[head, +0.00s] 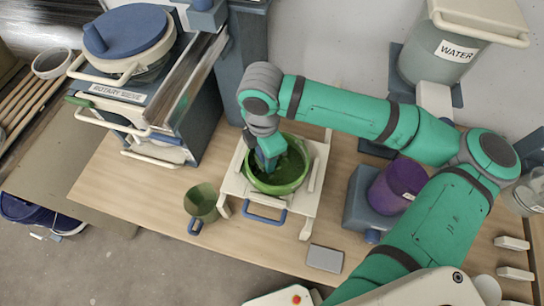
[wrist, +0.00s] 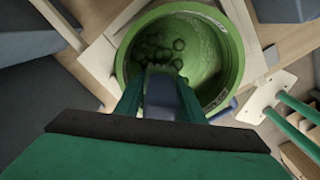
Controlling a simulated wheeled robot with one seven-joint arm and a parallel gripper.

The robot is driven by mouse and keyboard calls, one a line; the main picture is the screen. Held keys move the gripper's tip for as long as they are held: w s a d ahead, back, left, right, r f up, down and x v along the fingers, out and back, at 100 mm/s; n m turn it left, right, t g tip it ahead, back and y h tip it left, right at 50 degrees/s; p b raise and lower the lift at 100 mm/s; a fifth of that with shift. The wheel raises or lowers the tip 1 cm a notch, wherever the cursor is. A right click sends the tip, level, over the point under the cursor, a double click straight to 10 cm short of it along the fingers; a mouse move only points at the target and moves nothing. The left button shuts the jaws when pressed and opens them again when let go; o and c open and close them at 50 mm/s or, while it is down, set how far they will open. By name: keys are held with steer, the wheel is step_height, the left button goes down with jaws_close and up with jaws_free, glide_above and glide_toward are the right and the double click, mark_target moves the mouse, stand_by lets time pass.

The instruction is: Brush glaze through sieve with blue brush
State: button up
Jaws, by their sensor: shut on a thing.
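A green round sieve (head: 292,186) sits on a cream stand (head: 312,205) on the wooden bench. In the wrist view the sieve's rim (wrist: 236,50) surrounds a green floor with several dark green lumps (wrist: 160,45). My gripper (head: 268,158) points down into the sieve and is shut on a blue thing, which I take to be the blue brush (wrist: 163,98). The brush's lower end is hidden, so I cannot tell whether its bristles touch the mesh.
A green mug (head: 201,201) stands left of the stand, with a grey block (head: 324,258) to the right front. A purple container (head: 398,184) stands right. The rotary sieve machine (head: 150,100) stands left; a WATER bucket (head: 436,58) is back right. Bare bench lies in front.

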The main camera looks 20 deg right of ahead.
mark_target(277, 166)
stand_by(0.4)
steer(key=shift+s+d, duration=0.45)
steer(key=shift+d, duration=0.25)
steer(key=shift+s+d, duration=0.45)
steer(key=shift+d, duration=0.25)
step_height(277, 166, up, 9)
stand_by(0.8)
